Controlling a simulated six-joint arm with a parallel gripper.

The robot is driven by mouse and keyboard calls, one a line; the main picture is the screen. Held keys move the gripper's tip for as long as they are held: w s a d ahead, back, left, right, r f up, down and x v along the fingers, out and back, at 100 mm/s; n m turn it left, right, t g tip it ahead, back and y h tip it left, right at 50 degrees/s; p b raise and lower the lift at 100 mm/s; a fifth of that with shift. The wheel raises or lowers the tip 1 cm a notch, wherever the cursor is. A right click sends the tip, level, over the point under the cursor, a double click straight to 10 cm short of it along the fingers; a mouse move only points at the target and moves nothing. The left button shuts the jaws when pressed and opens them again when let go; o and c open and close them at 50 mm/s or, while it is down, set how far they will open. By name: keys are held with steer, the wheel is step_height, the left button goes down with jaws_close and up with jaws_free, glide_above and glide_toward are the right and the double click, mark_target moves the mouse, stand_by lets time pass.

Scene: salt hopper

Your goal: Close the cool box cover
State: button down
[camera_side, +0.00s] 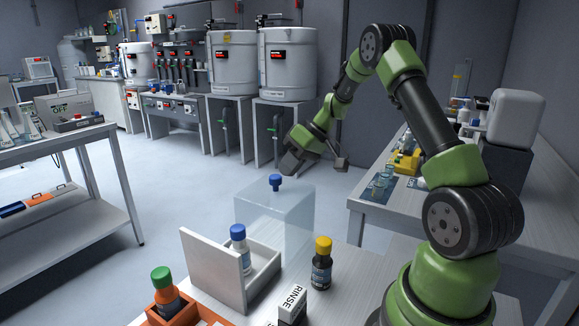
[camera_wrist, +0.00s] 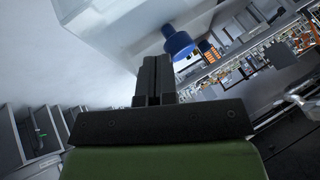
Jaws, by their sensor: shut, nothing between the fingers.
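A small white box (camera_side: 264,276) stands on the near table with a white panel (camera_side: 213,270) upright along its left side, like an open cover. A bottle with a blue cap (camera_side: 238,232) stands in it. Behind it is a clear, see-through box (camera_side: 288,215) with a blue knob (camera_side: 275,182) on top. I cannot tell for sure which is the cool box. My gripper (camera_side: 289,166) is shut and empty, above and slightly right of the knob, apart from it. In the wrist view, the shut fingers (camera_wrist: 154,80) show with the blue knob (camera_wrist: 178,42) to their right.
A dark bottle with a yellow cap (camera_side: 321,265) and a white RINSE box (camera_side: 293,304) stand right of the white box. A green-capped bottle (camera_side: 164,289) sits in an orange holder at the front left. A side bench (camera_side: 378,210) holds glassware at right.

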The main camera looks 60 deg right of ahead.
glide_above(269, 206)
steer(key=a, duration=0.5)
steer(key=shift+w+d, duration=0.1)
steer(key=shift+w, duration=0.35)
steer(key=d, duration=0.2)
steer(key=s+d, duration=0.1)
steer(key=d, duration=0.1)
steer(key=shift+d, duration=0.35)
steer(key=v, duration=1)
steer(key=s+a+r+m+h, duration=0.1)
steer(key=s+a+r, duration=0.2)
steer(key=s+a, duration=0.4)
steer(key=s+a+r+m+t+h, duration=0.1)
steer(key=s+a+r, duration=0.2)
steer(key=s+a, duration=0.4)
steer(key=shift+a+r+m+h, duration=0.3)
steer(key=shift+a+r+m, duration=0.1)
steer(key=shift+a, duration=0.35)
